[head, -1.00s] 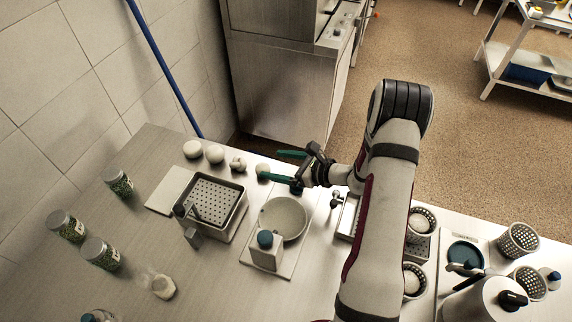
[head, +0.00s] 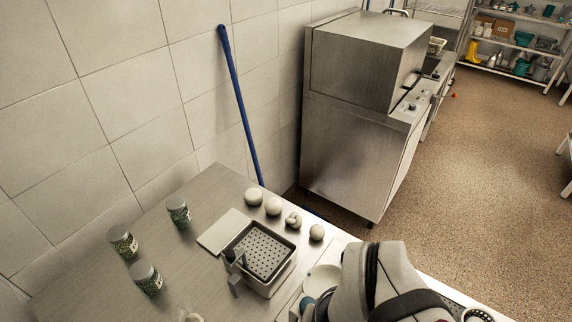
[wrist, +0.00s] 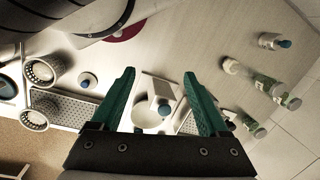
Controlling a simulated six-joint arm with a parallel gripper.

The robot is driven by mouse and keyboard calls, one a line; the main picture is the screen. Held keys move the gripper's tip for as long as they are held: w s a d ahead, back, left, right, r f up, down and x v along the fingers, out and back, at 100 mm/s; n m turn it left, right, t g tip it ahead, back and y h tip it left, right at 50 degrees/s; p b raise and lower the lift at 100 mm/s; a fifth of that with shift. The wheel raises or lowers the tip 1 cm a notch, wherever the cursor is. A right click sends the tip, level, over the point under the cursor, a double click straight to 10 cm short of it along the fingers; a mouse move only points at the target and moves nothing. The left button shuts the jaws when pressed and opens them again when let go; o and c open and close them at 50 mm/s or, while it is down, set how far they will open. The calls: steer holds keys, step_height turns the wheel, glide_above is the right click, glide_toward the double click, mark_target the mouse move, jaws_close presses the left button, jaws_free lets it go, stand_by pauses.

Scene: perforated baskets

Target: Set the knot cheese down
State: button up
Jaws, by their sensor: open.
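The knot cheese (head: 293,220) is a pale, knotted lump resting on the table. It stands in a row of pale round cheeses, between one ball (head: 273,206) and a smaller ball (head: 316,232). My gripper (wrist: 160,82) shows in the wrist view with its two green fingers wide apart and nothing between them. A white bottle with a blue cap (wrist: 163,105) appears beyond the fingers, near the middle of that view. In the head view my arm fills the bottom right and the fingers are hidden. The gripper is away from the knot cheese.
A perforated tray (head: 265,252) stands in front of the cheese row, with a pale board (head: 222,231) to its left. Several green-filled jars (head: 146,277) stand at left. Perforated baskets (wrist: 40,70) show in the wrist view. A steel cabinet (head: 355,160) stands behind the table.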

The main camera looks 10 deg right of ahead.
steer(key=n+t+h, duration=0.2)
steer(key=n+h, duration=0.1)
steer(key=n, duration=2.1)
glide_above(294, 217)
steer(key=s+a, duration=0.1)
steer(key=s, duration=0.1)
step_height(294, 217, down, 7)
steer(key=f, duration=0.4)
steer(key=w+f, duration=0.1)
steer(key=f, duration=0.4)
steer(key=w+d+f, duration=0.1)
steer(key=f, duration=0.4)
steer(key=shift+f, duration=0.1)
jaws_close()
